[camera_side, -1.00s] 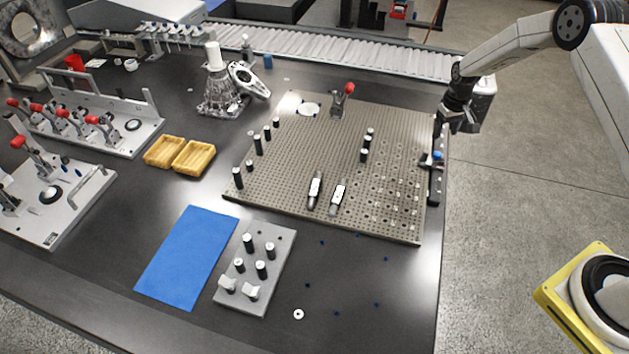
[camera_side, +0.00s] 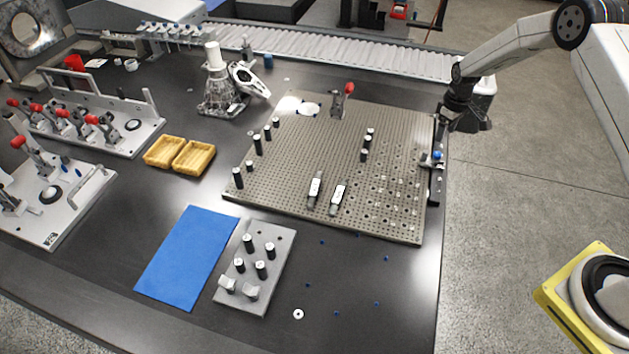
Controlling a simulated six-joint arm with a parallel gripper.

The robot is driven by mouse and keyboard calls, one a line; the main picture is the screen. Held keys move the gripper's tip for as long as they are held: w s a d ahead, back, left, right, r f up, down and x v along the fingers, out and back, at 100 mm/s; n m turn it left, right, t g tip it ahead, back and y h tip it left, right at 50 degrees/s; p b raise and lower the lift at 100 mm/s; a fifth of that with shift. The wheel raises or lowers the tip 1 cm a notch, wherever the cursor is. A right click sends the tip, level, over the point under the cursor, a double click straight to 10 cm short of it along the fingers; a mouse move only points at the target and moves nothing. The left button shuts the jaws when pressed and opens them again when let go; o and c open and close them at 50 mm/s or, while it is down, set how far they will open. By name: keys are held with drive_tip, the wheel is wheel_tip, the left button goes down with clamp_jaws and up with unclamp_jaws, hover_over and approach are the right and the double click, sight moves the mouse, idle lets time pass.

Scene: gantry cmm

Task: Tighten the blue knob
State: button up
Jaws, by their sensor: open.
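The perforated plate (camera_side: 290,165) carries several black posts, two small light-topped blocks and a red-handled clamp (camera_side: 348,89). A grey block with pegs (camera_side: 283,250) and a blue mat (camera_side: 185,260) lie in front. Yellow trays (camera_side: 194,158) are left. The front right table is mostly clear.

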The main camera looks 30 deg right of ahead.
sight(438, 153)
drive_tip(key=shift+f, duration=0.15)
drive_tip(key=shift+f, duration=3.75)
clamp_jaws()
